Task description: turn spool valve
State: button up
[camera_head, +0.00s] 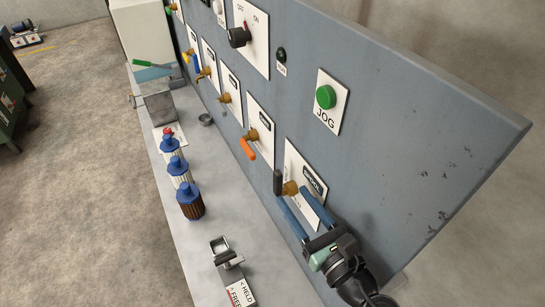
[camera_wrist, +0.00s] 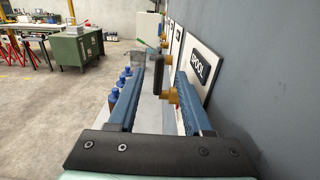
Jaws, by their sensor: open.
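The spool valve has an upright dark lever (camera_head: 278,183) on a brass body (camera_head: 290,188), mounted on a white plate (camera_head: 318,201) on the grey panel. My gripper (camera_head: 292,195) has blue fingers and is open, pointing along the panel at the valve. In the wrist view, the dark lever (camera_wrist: 153,82) shows between the fingertips (camera_wrist: 160,72), nearer the left one. Brass parts (camera_wrist: 173,96) show beside the right finger. I cannot tell whether the fingers touch anything.
An orange-handled valve (camera_head: 249,148) and several others follow along the panel (camera_head: 420,110). A green JOG button (camera_head: 325,97) and a rotary switch (camera_head: 240,37) are above. Blue-capped bottles (camera_head: 190,200) and a HELD/FREE bracket (camera_head: 228,258) stand on the ledge.

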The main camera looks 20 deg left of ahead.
aim_at(275, 171)
jog(key=p+x, duration=0.3)
jog(key=x, duration=0.8)
jog(key=shift+d, duration=0.1)
grip_shut()
dwell(1.0)
